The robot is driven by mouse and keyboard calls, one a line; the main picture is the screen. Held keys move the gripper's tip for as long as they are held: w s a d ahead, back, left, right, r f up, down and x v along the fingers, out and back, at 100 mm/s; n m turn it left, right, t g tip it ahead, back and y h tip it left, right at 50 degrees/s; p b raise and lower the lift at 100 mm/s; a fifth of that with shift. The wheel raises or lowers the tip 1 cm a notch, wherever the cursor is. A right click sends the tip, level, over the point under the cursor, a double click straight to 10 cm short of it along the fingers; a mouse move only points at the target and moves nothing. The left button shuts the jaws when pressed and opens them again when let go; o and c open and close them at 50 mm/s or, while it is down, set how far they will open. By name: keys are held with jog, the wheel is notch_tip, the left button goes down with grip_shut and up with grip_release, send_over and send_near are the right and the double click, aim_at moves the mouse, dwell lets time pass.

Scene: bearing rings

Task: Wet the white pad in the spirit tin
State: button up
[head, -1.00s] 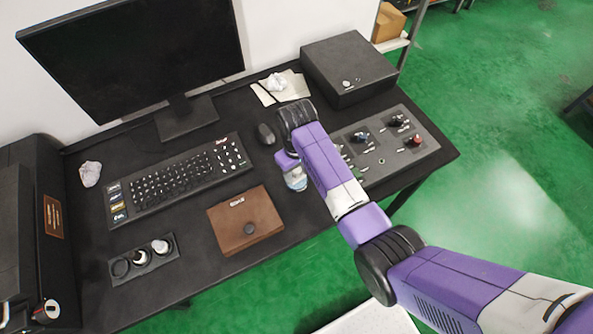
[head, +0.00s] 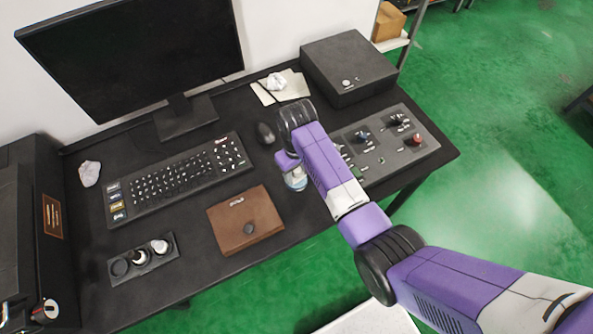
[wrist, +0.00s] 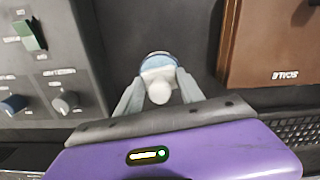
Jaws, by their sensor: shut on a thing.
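My gripper (wrist: 158,92) is shut on the white pad (wrist: 160,93), whose rounded pale end shows between the fingertips in the wrist view. The spirit tin (wrist: 159,60), bluish with a pale rim, is directly beyond the pad and partly covered by it. In the head view the tin (head: 296,181) stands on the black desk just under my gripper, and my wrist hides the pad. I cannot tell whether the pad touches the liquid or the tin's inside.
A brown folder (head: 245,220) lies left of the tin. A control panel (head: 385,150) with knobs and switches is to the right. A black box (head: 348,68) stands at the back.

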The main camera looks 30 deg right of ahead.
jog(key=shift+f, duration=0.45)
dwell(1.6)
notch_tip(320, 180, up, 5)
jog(key=p, duration=0.5)
jog(key=shift+r, duration=1.05)
